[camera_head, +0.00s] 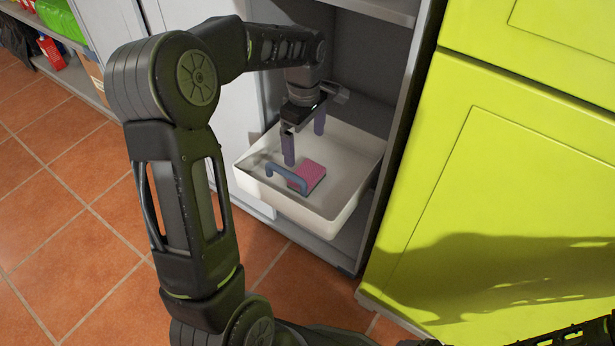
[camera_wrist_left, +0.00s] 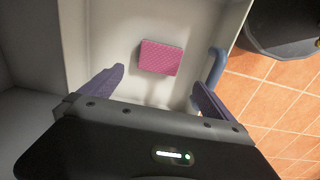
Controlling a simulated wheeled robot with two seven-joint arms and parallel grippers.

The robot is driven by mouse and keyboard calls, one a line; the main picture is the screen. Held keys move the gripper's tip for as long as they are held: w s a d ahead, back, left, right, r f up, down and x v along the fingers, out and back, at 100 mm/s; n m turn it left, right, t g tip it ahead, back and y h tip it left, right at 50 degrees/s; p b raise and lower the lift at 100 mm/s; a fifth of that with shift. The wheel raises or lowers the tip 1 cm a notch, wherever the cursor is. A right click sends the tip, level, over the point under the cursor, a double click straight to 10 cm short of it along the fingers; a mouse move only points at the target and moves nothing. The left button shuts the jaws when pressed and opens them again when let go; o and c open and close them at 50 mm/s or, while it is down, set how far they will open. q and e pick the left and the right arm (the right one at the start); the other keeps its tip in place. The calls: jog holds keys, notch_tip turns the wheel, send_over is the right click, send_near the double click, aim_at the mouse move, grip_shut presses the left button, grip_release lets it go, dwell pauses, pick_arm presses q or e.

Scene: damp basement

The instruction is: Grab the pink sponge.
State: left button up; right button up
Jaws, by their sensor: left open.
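The pink sponge (camera_head: 309,175) lies in a white drawer or bin (camera_head: 340,215), near its front. In the left wrist view the sponge (camera_wrist_left: 160,57) shows as a pink block ahead of my fingers and between their lines. My left gripper (camera_head: 305,140) is open and empty, with purple fingers, above the bin and a little behind and above the sponge. A blue-grey handle (camera_head: 285,178) on the bin's front partly overlaps the sponge in the head view. It also shows to the right in the left wrist view (camera_wrist_left: 216,66). My right gripper is not in view.
The bin is pulled out of a grey cabinet (camera_head: 385,60) with a shelf above it. A yellow-green cabinet (camera_head: 515,200) stands close at the right. A low shelf with a green package (camera_head: 60,18) is at the far left. Orange floor tiles (camera_head: 60,210) are clear at left.

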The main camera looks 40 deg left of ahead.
pick_arm(q)
jog(key=b, duration=0.3)
send_over(307, 173)
jog(key=f, duration=0.6)
jog(key=shift+s+a+f, duration=0.15)
jog(key=shift+a+f, duration=0.05)
jog(key=shift+f, duration=0.2)
jog(key=f+b, duration=0.2)
jog(key=f, duration=0.3)
jog(key=shift+d+f, duration=0.15)
jog(key=shift+d, duration=0.05)
jog(key=c, duration=1.2)
jog(key=shift+o, duration=0.2)
notch_tip(307, 173, up, 18)
jog(key=p, duration=0.6)
